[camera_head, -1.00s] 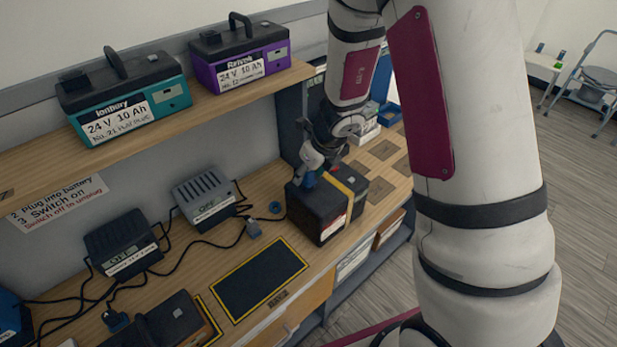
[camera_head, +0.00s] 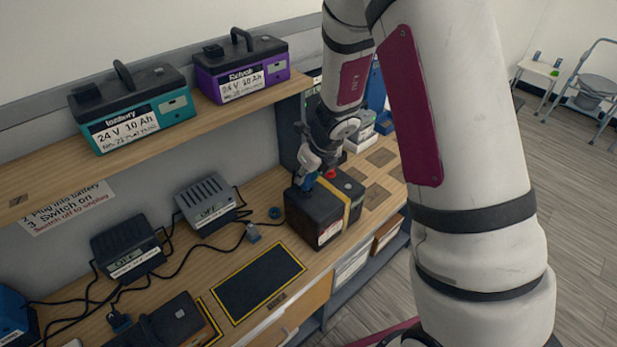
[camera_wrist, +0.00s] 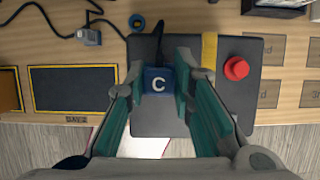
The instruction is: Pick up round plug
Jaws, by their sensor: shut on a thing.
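My gripper (camera_wrist: 160,88) is shut on a blue plug (camera_wrist: 158,81) marked with a white C, one finger on each side of it. The face I see looks squarish, and a dark cable runs from it toward the back. The plug is over the top of a black battery (camera_wrist: 150,115) with a yellow strap; I cannot tell whether it touches. In the head view my gripper (camera_head: 309,177) is above the left part of this battery (camera_head: 312,213), and the plug is mostly hidden. A grey plug (camera_head: 253,232) lies on the bench, left of the battery.
A red button (camera_wrist: 236,68) is on the battery, right of the strap. A small blue ring (camera_wrist: 137,22) lies behind it. Two chargers (camera_head: 127,246) (camera_head: 206,203) stand with loose cables. A yellow-edged black mat (camera_head: 258,283) is empty. Teal (camera_head: 132,108) and purple (camera_head: 240,70) batteries sit on the shelf.

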